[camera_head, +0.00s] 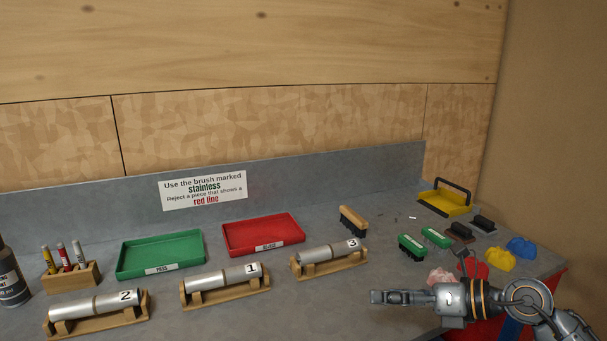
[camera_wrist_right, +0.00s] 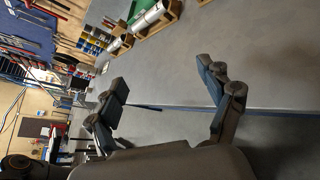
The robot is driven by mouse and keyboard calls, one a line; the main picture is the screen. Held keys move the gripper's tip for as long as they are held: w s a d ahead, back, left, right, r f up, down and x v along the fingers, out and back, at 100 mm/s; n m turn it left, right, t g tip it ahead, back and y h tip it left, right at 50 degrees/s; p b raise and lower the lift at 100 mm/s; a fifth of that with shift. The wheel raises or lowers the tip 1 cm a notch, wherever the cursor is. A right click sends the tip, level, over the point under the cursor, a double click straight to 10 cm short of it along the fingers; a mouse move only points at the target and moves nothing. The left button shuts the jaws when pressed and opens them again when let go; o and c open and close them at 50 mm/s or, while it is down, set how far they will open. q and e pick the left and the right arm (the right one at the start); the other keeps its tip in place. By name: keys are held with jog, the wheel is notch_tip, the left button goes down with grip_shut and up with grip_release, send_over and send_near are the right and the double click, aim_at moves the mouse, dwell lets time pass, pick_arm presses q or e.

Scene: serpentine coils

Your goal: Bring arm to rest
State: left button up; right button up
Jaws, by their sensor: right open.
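My right gripper (camera_head: 388,297) reaches in from the lower right in the head view, above the front right part of the grey workbench (camera_head: 330,318). In the right wrist view its two fingers (camera_wrist_right: 165,92) stand wide apart with nothing between them. The gripper is open and empty, apart from the metal cylinders. My left gripper is in neither view.
Metal cylinders marked 2 (camera_head: 95,305), 1 (camera_head: 222,276) and 3 (camera_head: 328,251) rest on wooden cradles. A green tray (camera_head: 160,255) and red tray (camera_head: 263,234) stand behind. Several brushes, including a wooden-backed brush (camera_head: 352,219), and a yellow carrier (camera_head: 445,200) lie right.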

notch_tip(320, 180, up, 6)
jog(key=s+a+r+m+t+y, duration=0.1)
jog(key=s+a+m+t, duration=0.1)
jog(key=m+t, duration=1.05)
jog(key=s+d+f+m+g+h, duration=0.1)
jog(key=s+d+f+m+h, duration=0.1)
jog(key=d+f+m+h, duration=0.6)
jog(key=s+d+f+m+g+h, duration=0.1)
jog(key=d+f+m+g+h, duration=0.15)
jog(key=f+m+h, duration=0.75)
jog(key=s+f+m+g+y, duration=0.3)
jog(key=s+f+m+g, duration=0.35)
jog(key=s+f, duration=0.4)
jog(key=s+a+f+m+g+y, duration=0.1)
jog(key=s+a+f+g, duration=0.15)
jog(key=s, duration=0.45)
jog(key=s+a+f+m+g+y, duration=0.1)
jog(key=s+a+f+g, duration=0.2)
jog(key=s, duration=0.5)
notch_tip(320, 180, down, 25)
jog(key=d+g, duration=0.1)
jog(key=g, duration=0.1)
jog(key=s+d+f+g, duration=0.1)
jog(key=s+d+f, duration=0.2)
jog(key=s+f, duration=1.3)
jog(key=shift+s+d+f, duration=0.15)
jog(key=shift+s+f, duration=0.25)
jog(key=shift+s, duration=0.35)
jog(key=shift+c, duration=0.4)
